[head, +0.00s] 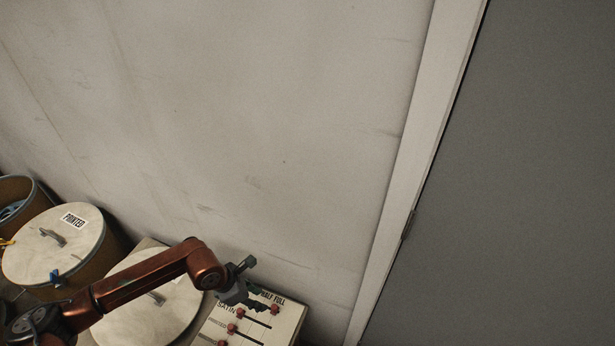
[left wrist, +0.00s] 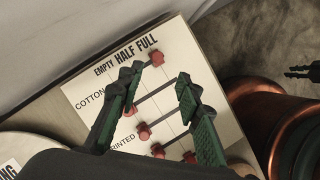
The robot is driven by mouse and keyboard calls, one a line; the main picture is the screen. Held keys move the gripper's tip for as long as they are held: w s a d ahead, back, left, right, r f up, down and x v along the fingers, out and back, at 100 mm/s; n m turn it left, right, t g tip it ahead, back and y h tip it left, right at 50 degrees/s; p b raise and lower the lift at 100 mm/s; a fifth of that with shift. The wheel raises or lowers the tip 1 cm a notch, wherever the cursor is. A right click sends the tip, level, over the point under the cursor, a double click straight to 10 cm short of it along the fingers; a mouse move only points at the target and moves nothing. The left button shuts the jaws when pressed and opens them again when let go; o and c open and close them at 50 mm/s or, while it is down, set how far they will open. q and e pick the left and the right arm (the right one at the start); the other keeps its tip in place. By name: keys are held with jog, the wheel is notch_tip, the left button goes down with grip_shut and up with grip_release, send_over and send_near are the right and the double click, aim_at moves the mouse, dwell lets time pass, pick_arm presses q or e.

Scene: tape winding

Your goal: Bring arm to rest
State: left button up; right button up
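My left arm reaches in from the lower left of the head view, and its gripper (head: 250,290) is over the upper part of a white slider board (head: 287,322). In the left wrist view the two green-padded fingers (left wrist: 159,76) stand apart with nothing held between them. The board (left wrist: 192,62) lies behind them, with "EMPTY", "HALF", "FULL", "COTTON" and "PRINTED" printed on it. Its red knobs sit on dark slots, and the fingers hide some of them. My right gripper is not clearly seen; a dark pronged piece at the wrist view's right edge may be part of it.
A round drum with a pale lid labelled "PRINTED" (head: 52,245) stands at the left, beside an open drum (head: 15,200). Another pale round lid (head: 150,320) lies under my left forearm. A pale wall (head: 230,120) rises behind, with a grey door-like panel (head: 530,170) at right.

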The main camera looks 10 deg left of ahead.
aim_at(273, 306)
pick_arm(q)
jog(key=x, duration=1)
jog(key=shift+d+f, duration=0.1)
jog(key=shift+f, duration=0.2)
jog(key=shift+w+a+f, duration=0.1)
jog(key=shift+a+f, duration=0.1)
jog(key=shift+a, duration=0.1)
jog(key=shift+a+r, duration=0.15)
jog(key=shift+a, duration=0.3)
